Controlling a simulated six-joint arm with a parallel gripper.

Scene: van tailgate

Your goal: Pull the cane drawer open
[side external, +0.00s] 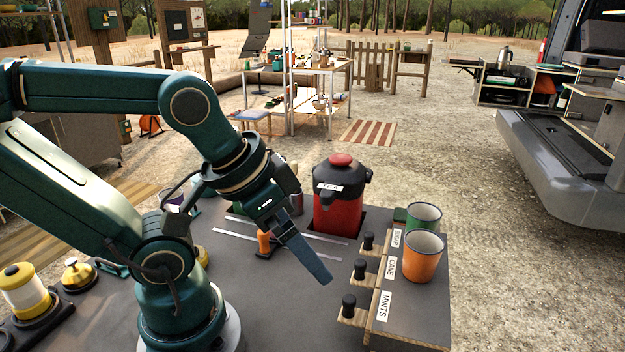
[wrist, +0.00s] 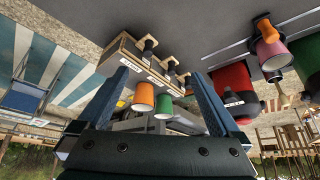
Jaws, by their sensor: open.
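The cane drawer (side external: 357,283) is the middle of three small wooden drawers in a low dark-topped unit, beside the CANE label (side external: 391,268). Its upright black knob (side external: 360,268) also shows in the wrist view (wrist: 171,66). How far the drawer stands out is hard to tell. My gripper (side external: 321,276) points down, left of the knobs in the side view, apart from them. In the wrist view its two blue fingers are spread (wrist: 160,78), with nothing held between them. One finger is hidden in the side view.
The mints knob (side external: 348,305) and sugar knob (side external: 368,240) flank the cane knob closely. An orange cup (side external: 423,262) and a green cup (side external: 424,217) stand on the unit. Bare counter (side external: 270,310) is in front.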

